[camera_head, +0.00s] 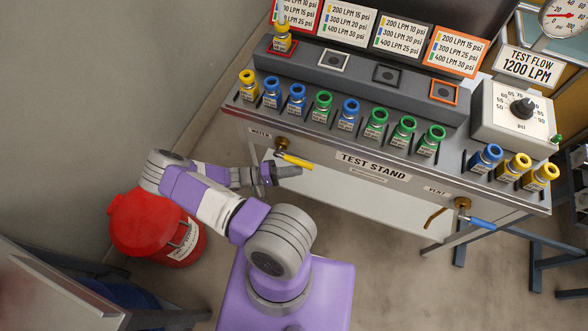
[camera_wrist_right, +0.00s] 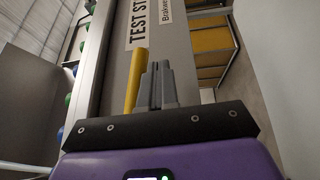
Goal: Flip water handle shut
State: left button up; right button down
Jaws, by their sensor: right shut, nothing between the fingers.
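The water handle (camera_head: 298,161) is a yellow lever on a brass valve (camera_head: 282,144) below the WATER label, on the front of the test stand. It points right and slightly down, roughly along the stand's front edge. My right gripper (camera_head: 293,171) is shut and empty, just below the handle in the head view. In the right wrist view the yellow handle (camera_wrist_right: 136,80) stands immediately left of the closed fingers (camera_wrist_right: 158,70). I cannot tell whether they touch. My left gripper is not in view.
The VENT valve with a blue handle (camera_head: 483,223) is at the stand's right. A red bin (camera_head: 160,228) stands on the floor at left. Open floor lies below the stand.

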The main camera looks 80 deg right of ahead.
jog(key=w+a+f+b, duration=0.1)
jog(key=w+a+f, duration=0.2)
jog(key=w+f, duration=0.3)
jog(key=v, duration=0.3)
jog(key=shift+w+b, duration=0.3)
jog(key=shift+b, duration=0.05)
